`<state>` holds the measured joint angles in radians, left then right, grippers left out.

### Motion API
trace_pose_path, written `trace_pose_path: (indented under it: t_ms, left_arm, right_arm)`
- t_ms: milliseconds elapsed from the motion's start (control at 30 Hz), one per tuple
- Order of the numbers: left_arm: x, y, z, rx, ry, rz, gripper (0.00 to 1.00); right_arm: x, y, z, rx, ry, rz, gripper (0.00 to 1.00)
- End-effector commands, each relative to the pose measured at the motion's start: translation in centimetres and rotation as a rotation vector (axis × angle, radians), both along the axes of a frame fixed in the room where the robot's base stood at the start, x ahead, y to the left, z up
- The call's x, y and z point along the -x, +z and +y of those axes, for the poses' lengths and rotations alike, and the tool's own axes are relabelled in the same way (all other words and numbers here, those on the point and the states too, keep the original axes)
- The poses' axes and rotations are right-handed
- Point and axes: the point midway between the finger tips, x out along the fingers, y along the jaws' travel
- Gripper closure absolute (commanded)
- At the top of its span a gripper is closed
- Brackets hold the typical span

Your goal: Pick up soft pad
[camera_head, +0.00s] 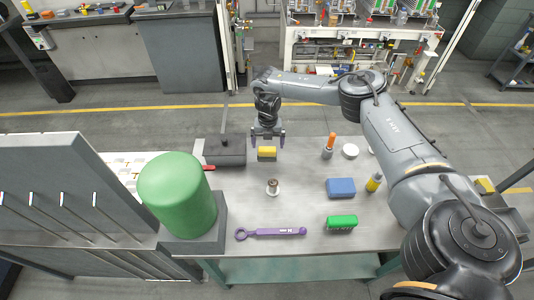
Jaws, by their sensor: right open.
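My right gripper (267,141) is open and points down over the far edge of the table. A small yellow block (267,154) lies on the table just below it, and nothing shows between the fingers. A blue block (341,188) and a green block (342,222) lie farther right and nearer to me. I cannot tell from the picture which of these is the soft pad. My left gripper is not in view.
A large green cylinder (177,195) stands at the left. A dark grey box (225,152) is left of the gripper. A purple wrench (271,232), a small round metal part (273,186), an orange-handled tool (328,146) and a white disc (350,151) lie on the table (300,205).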

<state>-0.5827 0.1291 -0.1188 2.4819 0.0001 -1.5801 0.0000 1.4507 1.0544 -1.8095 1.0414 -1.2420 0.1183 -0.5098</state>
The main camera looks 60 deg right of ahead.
Motion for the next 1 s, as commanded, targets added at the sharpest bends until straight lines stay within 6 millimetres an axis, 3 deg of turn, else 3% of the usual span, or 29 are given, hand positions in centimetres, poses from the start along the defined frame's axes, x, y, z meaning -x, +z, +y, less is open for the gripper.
trace_pose_path:
  t_ms: [433, 767, 1000]
  left_arm:
    - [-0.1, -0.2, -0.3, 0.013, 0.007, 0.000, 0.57]
    - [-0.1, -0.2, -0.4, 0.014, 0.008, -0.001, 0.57]
    - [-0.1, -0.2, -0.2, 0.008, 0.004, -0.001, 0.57]
  right_arm:
    - [-0.3, -4.8, 0.1, 0.000, 0.000, 0.004, 0.00]
    - [-0.3, -5.3, 0.1, -0.001, -0.001, 0.000, 0.00]
    - [-0.3, -5.3, 0.1, 0.000, 0.000, 0.001, 0.34]
